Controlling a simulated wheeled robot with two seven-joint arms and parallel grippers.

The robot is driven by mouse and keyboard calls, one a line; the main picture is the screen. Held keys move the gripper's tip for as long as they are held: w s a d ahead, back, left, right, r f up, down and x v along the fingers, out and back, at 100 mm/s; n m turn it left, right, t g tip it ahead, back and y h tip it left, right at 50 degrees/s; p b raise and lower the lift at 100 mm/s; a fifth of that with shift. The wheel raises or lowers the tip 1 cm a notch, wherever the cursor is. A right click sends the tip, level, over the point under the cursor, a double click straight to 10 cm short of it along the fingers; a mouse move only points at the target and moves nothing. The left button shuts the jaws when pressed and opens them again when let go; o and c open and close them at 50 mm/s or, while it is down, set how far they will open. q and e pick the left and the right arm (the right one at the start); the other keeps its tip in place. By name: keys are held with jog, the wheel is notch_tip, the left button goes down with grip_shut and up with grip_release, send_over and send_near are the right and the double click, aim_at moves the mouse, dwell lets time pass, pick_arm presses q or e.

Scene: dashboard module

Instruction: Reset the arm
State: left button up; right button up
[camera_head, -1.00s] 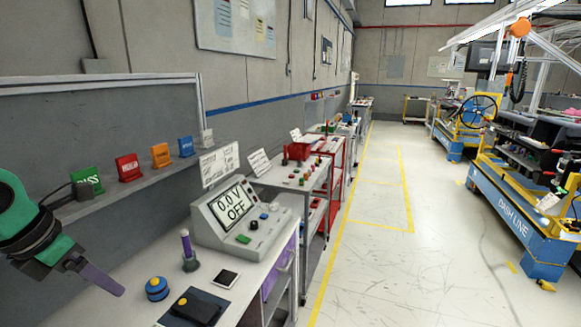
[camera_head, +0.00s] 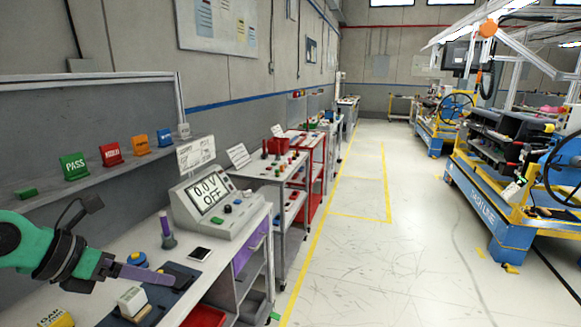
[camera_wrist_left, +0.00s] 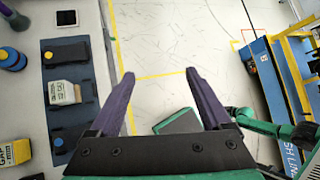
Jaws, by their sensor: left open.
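My left gripper (camera_head: 178,277) has purple fingers on a green and black arm that comes in from the left. It is in front of the bench in the head view, near the dark tray mat. In the left wrist view its two fingers (camera_wrist_left: 159,73) are spread apart with only floor between them. It holds nothing. My right gripper does not clearly show. A green arm link (camera_wrist_left: 270,127) is at the right of the left wrist view.
A tester (camera_head: 218,205) reads "0.0 V OFF" on the bench. A dark mat (camera_wrist_left: 60,100) holds a white block (camera_wrist_left: 62,92). A yellow box (camera_wrist_left: 15,153) lies beside it. The aisle floor (camera_head: 350,260) is clear.

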pick_arm(q)
jog(key=w+d+r+n+t+h, duration=0.45)
jog(key=d+r+n+t, duration=0.2)
jog(key=n+t, duration=0.35)
jog(key=a+f+n+y, duration=1.2)
jog(key=f+n+y, duration=0.15)
jog(key=n, duration=0.75)
jog(key=s+d+f+n+g+h, duration=0.25)
jog(key=s+d+f+g, duration=0.25)
jog(key=s+f+g, duration=0.5)
jog(key=s+d+f+n+g+h, duration=0.1)
jog(key=s+d+f+n+g, duration=0.3)
jog(key=s+f, duration=0.75)
jog(key=s+a+f+b+x, duration=0.1)
jog(key=s+b+x, duration=0.2)
jog(key=x, duration=1.2)
jog(key=s+a+b+x, duration=0.1)
jog(key=s+b+x, duration=0.2)
jog(key=x, duration=1.3)
jog(key=s+a+f+g+b, duration=0.1)
jog(key=s+a+f+b, duration=0.1)
jog(key=s+f, duration=1.4)
jog(key=shift+s+a+y+b, duration=0.25)
jog(key=shift+s+y+b, duration=0.15)
jog(key=shift+b, duration=0.35)
pick_arm(e)
notch_tip(320, 180, down, 10)
jog(key=shift+s+d+r, duration=0.25)
jog(key=shift+s+d, duration=0.05)
jog(key=shift+s, duration=0.05)
